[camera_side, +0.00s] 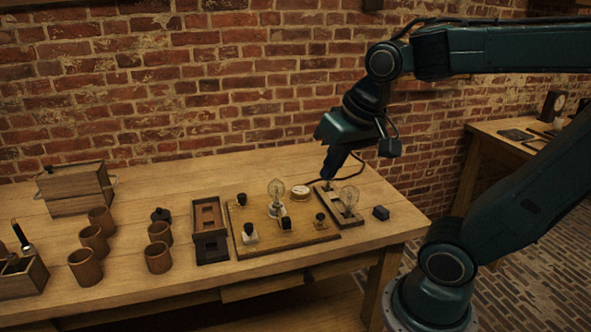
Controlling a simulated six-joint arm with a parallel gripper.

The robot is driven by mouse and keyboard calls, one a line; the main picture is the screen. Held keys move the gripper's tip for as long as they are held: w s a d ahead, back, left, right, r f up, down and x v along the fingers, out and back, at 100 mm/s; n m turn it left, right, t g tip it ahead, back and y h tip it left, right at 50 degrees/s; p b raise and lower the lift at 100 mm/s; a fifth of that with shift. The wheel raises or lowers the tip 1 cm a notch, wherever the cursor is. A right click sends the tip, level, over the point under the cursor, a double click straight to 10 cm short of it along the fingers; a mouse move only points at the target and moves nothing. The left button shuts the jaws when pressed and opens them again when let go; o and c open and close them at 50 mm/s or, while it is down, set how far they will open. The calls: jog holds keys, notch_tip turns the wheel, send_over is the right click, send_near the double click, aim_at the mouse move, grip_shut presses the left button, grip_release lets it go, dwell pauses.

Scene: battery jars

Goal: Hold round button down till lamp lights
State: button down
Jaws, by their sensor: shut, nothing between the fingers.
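My gripper (327,177) is shut and empty, pointing down over the back end of a narrow dark board (352,221). A small post-like part (327,187) stands on that board just below the fingertips. It may be the round button, but it is too small to be sure, and I cannot tell whether the fingertips touch it. A clear glass lamp (349,196) stands on the same board and shows no clear glow. A second clear lamp (276,189) stands on the wider wooden board (270,243) to the left, also without a clear glow.
A round white-faced dial (301,191) and several dark knobs sit on the wider board. A small dark block (381,212) lies to the right. A slotted dark tray (209,228), several brown cups (85,267) and a wooden box (75,189) stand left. A brick wall rises behind.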

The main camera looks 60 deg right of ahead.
jog(key=w+d+f+m+g, duration=0.1)
jog(key=w+d+m+g, duration=0.1)
jog(key=w+d+m, duration=0.35)
jog(key=m+g, duration=0.3)
jog(key=m, duration=1.3)
send_over(321, 215)
notch_tip(321, 215, down, 11)
jog(key=shift+y, duration=0.3)
notch_tip(321, 215, down, 14)
jog(key=shift+r, duration=0.1)
